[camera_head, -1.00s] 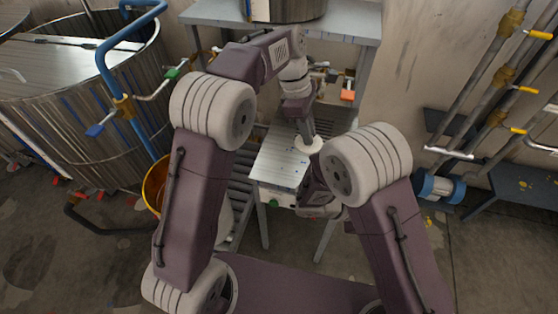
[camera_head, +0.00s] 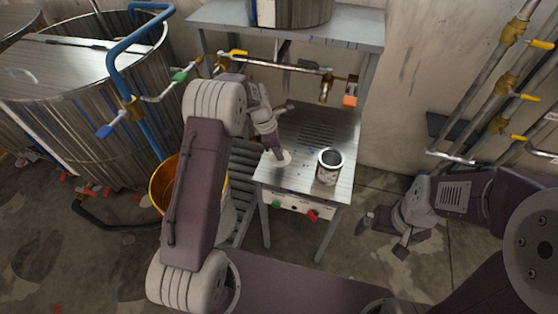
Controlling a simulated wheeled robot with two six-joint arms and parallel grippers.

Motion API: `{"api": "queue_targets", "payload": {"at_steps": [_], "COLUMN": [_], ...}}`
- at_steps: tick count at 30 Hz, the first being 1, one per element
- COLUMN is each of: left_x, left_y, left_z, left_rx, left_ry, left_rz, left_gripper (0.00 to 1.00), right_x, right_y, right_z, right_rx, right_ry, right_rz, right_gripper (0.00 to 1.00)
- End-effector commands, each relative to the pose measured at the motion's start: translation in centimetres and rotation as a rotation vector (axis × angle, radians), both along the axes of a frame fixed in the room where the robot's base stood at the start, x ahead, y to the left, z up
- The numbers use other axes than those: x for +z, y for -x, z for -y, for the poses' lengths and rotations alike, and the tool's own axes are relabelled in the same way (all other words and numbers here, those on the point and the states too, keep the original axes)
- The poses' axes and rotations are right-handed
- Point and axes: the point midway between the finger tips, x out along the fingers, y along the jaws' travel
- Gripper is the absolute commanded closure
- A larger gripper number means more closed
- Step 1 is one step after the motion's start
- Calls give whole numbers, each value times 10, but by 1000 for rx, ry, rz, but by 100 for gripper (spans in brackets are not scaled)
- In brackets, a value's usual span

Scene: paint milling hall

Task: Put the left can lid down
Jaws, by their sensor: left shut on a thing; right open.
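A pale round can lid (camera_head: 279,159) is in my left gripper (camera_head: 277,153), at the left part of the metal table (camera_head: 275,181). The lid is at or just above the table top; I cannot tell if it touches. My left gripper is shut on the lid, its fingers partly hidden by their own arm. An open can (camera_head: 329,167) with a dark inside stands upright on the table, to the right of the lid. My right gripper (camera_head: 384,229) is open and empty, off the table to the right, above the floor.
A roller conveyor (camera_head: 242,178) runs left of the table, with a yellow bucket (camera_head: 163,184) beside it. Large metal vats (camera_head: 80,110) stand at the left. A shelf (camera_head: 355,25) with a metal drum (camera_head: 290,10) is above. Pipes with valves (camera_head: 497,85) line the right wall.

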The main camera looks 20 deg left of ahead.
Motion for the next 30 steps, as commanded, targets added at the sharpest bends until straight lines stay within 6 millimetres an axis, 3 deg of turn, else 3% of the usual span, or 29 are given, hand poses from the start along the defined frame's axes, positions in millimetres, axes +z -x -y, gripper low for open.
{"api": "queue_targets", "payload": {"at_steps": [5,12,22,23,25,30], "left_x": [-6,-41,-45,-44,-44,-44], "left_y": [0,0,0,0,0,0], "left_z": [0,0,0,0,0,0], "left_rx": [-1,-1,-2,-2,-2,-2], "left_ry": [0,-1,0,0,0,0], "left_rz": [0,-1,1,1,1,1], "left_gripper": [100,100,100,78,61,61], "right_x": [0,-2,-3,-2,-2,-2], "right_y": [0,0,0,0,0,0], "right_z": [0,0,0,0,0,0], "right_rx": [1,2,2,2,2,2], "right_ry": [0,0,0,0,0,0], "right_rz": [-1,-1,-1,-1,-1,-1], "right_gripper": [0,0,0,0,0,0]}}
